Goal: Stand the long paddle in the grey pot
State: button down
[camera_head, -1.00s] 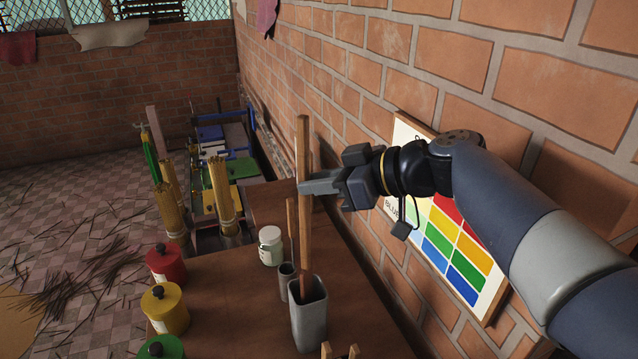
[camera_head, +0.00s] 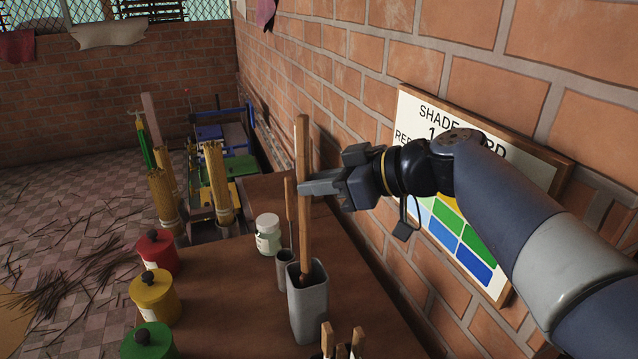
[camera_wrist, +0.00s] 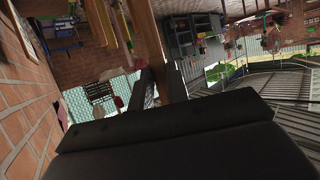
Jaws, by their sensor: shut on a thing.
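The long wooden paddle (camera_head: 304,228) stands nearly upright in the head view. Its lower end is inside the mouth of the tall grey pot (camera_head: 309,310); whether it touches the bottom is hidden by the pot's wall. My gripper (camera_head: 303,187) comes from the right and is shut on the paddle at about mid-height, well above the pot's rim. In the wrist view the paddle (camera_wrist: 150,35) runs up between the two fingers. The pot stands upright on the brown table (camera_head: 225,290).
A small grey cup (camera_head: 285,270) with a thinner stick (camera_head: 290,212) stands just behind the pot. A white jar (camera_head: 267,236) is beside it. Red (camera_head: 157,254), yellow (camera_head: 154,298) and green (camera_head: 150,343) lidded jars line the left edge. A brick wall (camera_head: 440,65) with a shade board (camera_head: 480,245) bounds the right.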

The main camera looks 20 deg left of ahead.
jog(key=c, duration=1.3)
grip_release()
send_near(308, 166)
jog(key=f, duration=0.3)
jog(key=shift+a+f+b, duration=0.25)
jog(key=shift+f+b, duration=0.05)
jog(key=x, duration=0.2)
jog(key=p+x, duration=0.1)
jog(key=x, duration=0.2)
jog(key=r+x, duration=0.1)
jog(key=x, duration=0.1)
jog(key=shift+a+f+p, duration=0.15)
jog(key=shift+a+p, duration=0.2)
jog(key=shift+p, duration=0.05)
jog(key=shift+d+r+p, duration=0.1)
jog(key=shift+r+p, duration=1.3)
jog(key=shift+p, duration=0.25)
jog(key=shift+f, duration=0.2)
